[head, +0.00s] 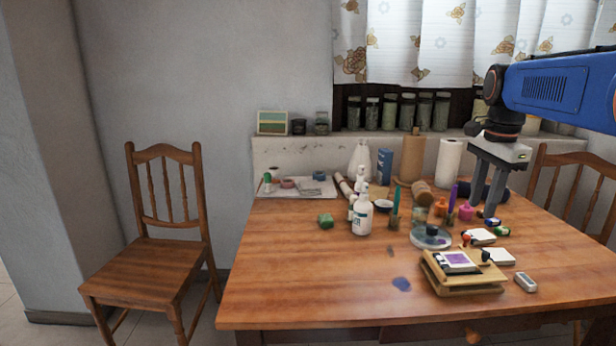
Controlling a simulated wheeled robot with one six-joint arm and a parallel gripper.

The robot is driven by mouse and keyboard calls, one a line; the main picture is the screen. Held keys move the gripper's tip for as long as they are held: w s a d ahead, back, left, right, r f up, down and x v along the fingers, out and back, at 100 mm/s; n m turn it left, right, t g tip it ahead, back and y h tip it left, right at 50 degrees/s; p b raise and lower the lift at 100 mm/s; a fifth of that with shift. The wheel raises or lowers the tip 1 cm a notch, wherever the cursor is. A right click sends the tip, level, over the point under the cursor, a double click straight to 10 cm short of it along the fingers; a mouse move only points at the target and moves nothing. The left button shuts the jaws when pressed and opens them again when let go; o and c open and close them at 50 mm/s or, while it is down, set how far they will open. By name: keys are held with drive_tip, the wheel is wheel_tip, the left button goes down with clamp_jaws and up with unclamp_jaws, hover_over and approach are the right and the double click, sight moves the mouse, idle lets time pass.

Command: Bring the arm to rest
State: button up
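My gripper (484,198) hangs from the blue arm (556,84) at the right, fingers pointing down over the back right of the wooden table (300,290). Its two grey fingers look spread, with a gap between them. I see nothing held between them. The fingertips overlap the bottles and a dark roll behind them in the picture, so their height above the table is hard to tell.
The table is crowded: a white pump bottle (362,214), a glass dish (430,240), a wooden press (461,274) and small bottles. The table's front left is clear. Chairs stand left (160,245) and right (570,185). Jars (407,112) line the back ledge.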

drive_tip(key=s+a+f+n+t, duration=0.2)
drive_tip(key=s+a+f+n, duration=0.3)
drive_tip(key=s+f+n, duration=0.3)
drive_tip(key=s+a+f+n+t, duration=0.1)
drive_tip(key=s+a+f+n, duration=0.5)
drive_tip(key=s+f, duration=0.5)
drive_tip(key=s+n, duration=0.2)
drive_tip(key=s, duration=0.3)
drive_tip(key=shift+f+t, duration=0.25)
drive_tip(key=shift+t, duration=0.15)
drive_tip(key=shift+o, duration=0.6)
drive_tip(key=shift+s, duration=0.1)
